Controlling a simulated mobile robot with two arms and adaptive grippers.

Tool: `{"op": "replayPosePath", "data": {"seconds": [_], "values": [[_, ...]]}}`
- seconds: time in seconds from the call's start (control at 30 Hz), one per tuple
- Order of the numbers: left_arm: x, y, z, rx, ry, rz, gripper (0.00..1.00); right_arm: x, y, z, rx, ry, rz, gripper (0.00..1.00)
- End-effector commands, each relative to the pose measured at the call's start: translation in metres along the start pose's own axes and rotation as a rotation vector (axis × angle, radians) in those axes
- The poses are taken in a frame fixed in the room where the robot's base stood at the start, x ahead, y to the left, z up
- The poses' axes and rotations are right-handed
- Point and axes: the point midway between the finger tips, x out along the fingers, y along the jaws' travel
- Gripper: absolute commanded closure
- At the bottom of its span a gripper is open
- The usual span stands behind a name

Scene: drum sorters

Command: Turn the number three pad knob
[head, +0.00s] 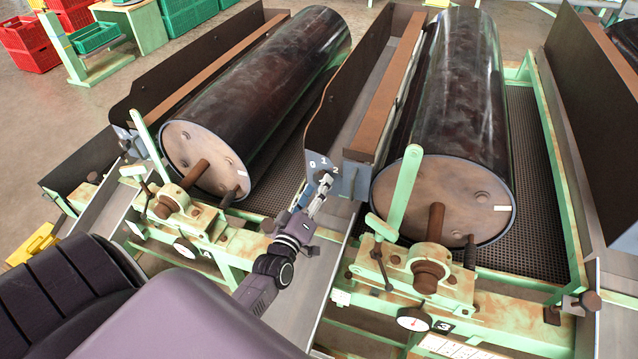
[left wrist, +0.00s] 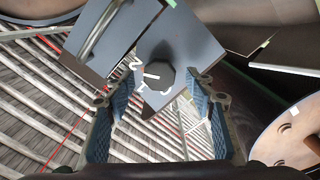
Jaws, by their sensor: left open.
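A small dark knob (head: 325,177) sits on a grey plate marked 0, 1 and 2, at the front end of the divider between two drums. In the left wrist view the faceted dark knob (left wrist: 157,74) shows between and just beyond my open fingertips; I cannot tell if they touch it. My left gripper (head: 319,193) is open and empty, close in front of this knob; its padded fingers also show in the left wrist view (left wrist: 160,92). A number 3 label (head: 443,326) is on the right machine's front, below a large brown knob (head: 428,275). My right gripper is out of view.
Long dark drums lie left (head: 258,100) and right (head: 458,110) of the divider. Green levers (head: 402,190) and brown screw knobs (head: 165,207) stand on the front frames. A sloping metal chute (head: 290,300) lies below my left gripper. Crates (head: 95,36) stand far back left.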

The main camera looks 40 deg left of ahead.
Motion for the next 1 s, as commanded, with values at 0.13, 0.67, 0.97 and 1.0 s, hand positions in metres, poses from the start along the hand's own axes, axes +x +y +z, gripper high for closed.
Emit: {"op": "replayPosePath", "data": {"seconds": [0.13,0.67,0.97,1.0], "values": [[-0.035,-0.001,0.001,0.000,-0.002,-0.003,0.50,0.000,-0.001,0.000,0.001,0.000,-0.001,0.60],[-0.098,0.000,0.001,0.000,-0.001,-0.001,0.50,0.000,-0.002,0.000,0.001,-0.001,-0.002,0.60],[-0.097,0.000,0.001,0.000,-0.001,-0.001,0.50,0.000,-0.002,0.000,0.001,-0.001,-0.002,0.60],[-0.097,0.000,0.001,0.000,-0.001,-0.001,0.50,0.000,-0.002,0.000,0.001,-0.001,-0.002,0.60]]}}
